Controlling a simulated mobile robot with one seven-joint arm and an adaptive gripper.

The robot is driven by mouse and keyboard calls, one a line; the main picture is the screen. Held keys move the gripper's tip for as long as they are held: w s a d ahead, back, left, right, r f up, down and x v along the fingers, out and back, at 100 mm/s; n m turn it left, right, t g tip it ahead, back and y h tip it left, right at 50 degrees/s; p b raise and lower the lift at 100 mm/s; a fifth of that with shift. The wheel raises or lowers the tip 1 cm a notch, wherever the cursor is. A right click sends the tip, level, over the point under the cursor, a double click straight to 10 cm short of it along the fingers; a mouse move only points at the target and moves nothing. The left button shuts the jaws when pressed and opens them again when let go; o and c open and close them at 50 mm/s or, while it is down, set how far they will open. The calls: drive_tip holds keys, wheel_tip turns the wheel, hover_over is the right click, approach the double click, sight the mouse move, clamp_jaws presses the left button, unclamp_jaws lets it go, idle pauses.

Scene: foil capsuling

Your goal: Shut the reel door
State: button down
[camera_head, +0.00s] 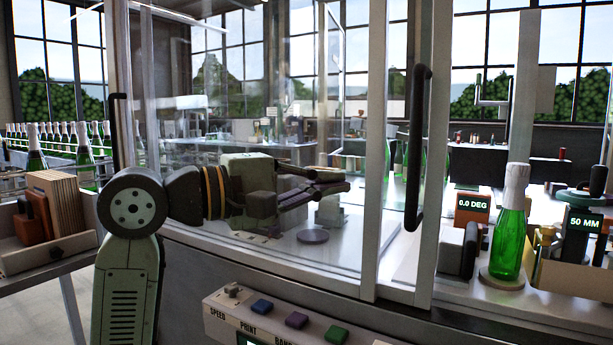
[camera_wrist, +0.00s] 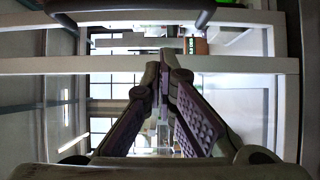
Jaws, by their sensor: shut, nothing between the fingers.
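A clear glass panel (camera_head: 270,120) in a pale frame fronts the machine. A black vertical handle (camera_head: 417,150) is on the pale upright at its right, and a second dark handle (camera_head: 118,130) is at its left edge. I cannot tell which panel is the reel door, or how far it stands open. My gripper (camera_head: 345,180) is shut and empty, pointing right in front of the glass, left of the right-hand handle and apart from it. In the wrist view its fingertips (camera_wrist: 162,75) meet, with a pale frame bar (camera_wrist: 120,65) beyond.
A green bottle (camera_head: 508,240) stands on a round base at the right, beside displays reading 0.0 DEG (camera_head: 473,203) and 50 MM (camera_head: 583,223). A button panel (camera_head: 285,318) juts out below the glass. Several bottles (camera_head: 85,150) and a wooden block stack (camera_head: 58,200) are at the left.

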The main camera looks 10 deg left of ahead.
drive_tip(key=d, duration=0.2)
drive_tip(key=w+d+p, duration=0.1)
drive_tip(key=d, duration=0.4)
drive_tip(key=shift+w+p, duration=0.4)
drive_tip(key=shift+d, duration=0.15)
